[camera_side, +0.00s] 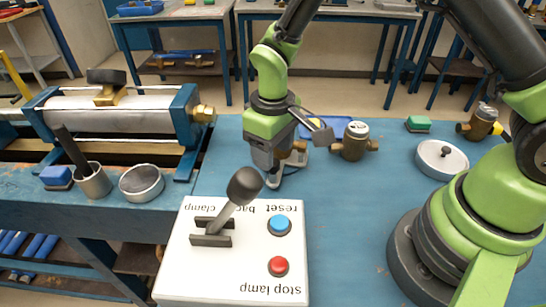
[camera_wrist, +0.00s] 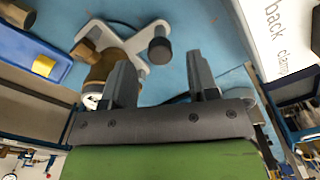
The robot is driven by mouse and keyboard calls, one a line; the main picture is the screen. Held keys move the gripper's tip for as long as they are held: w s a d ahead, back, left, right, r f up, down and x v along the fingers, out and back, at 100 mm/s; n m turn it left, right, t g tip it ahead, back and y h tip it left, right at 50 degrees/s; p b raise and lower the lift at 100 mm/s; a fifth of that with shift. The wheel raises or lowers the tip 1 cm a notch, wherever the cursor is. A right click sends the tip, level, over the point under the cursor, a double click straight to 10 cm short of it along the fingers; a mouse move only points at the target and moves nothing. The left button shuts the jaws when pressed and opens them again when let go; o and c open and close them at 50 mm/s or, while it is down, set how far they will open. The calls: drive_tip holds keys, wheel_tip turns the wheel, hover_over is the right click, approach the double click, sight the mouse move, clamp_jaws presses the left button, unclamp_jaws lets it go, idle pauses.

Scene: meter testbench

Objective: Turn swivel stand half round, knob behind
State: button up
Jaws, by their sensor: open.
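In the wrist view a pale stand (camera_wrist: 128,42) with spreading arms lies over the blue bench top. It carries a brass meter (camera_wrist: 103,66) on the left and a dark upright knob (camera_wrist: 160,50) at its right end. My gripper (camera_wrist: 160,66) is open and empty; the knob appears just beyond the gap between its fingers, with no contact visible. In the side view my gripper (camera_side: 284,168) points down over the bench and hides most of the stand; part of the brass meter (camera_side: 298,153) shows beside the fingers.
A white control box (camera_side: 235,255) with a tall lever (camera_side: 238,193) stands close in front. Another brass meter (camera_side: 354,141) stands right of my gripper. A round pale dish with a knob (camera_side: 441,160) lies farther right. A clamping bench (camera_side: 120,115) is on the left.

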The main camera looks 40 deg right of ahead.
drive_tip(key=shift+f, duration=1.35)
clamp_jaws()
drive_tip(key=shift+s+d+n, duration=0.55)
drive_tip(key=shift+s+n, duration=0.1)
drive_tip(key=shift+n, duration=0.35)
unclamp_jaws()
wheel_tip(320, 180, up, 10)
